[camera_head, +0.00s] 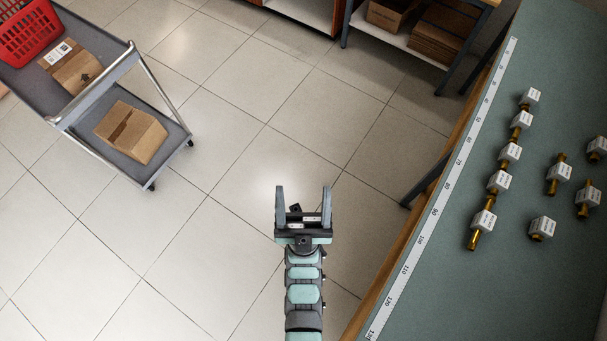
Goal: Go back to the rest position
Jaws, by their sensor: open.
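My gripper (303,200) is in the lower middle of the head view, with its two grey fingers spread apart and pointing up the picture. Nothing shows between the fingers. Tiled floor lies behind it in the picture. The gripper appears to the left of the workbench's wooden edge and apart from it. My arm runs down from it to the bottom edge of the picture.
A green-topped workbench (450,290) fills the right side, with a white ruler strip (440,200) along its edge. A grey cart (178,143) with cardboard boxes (131,132) and a red basket (28,30) stands upper left.

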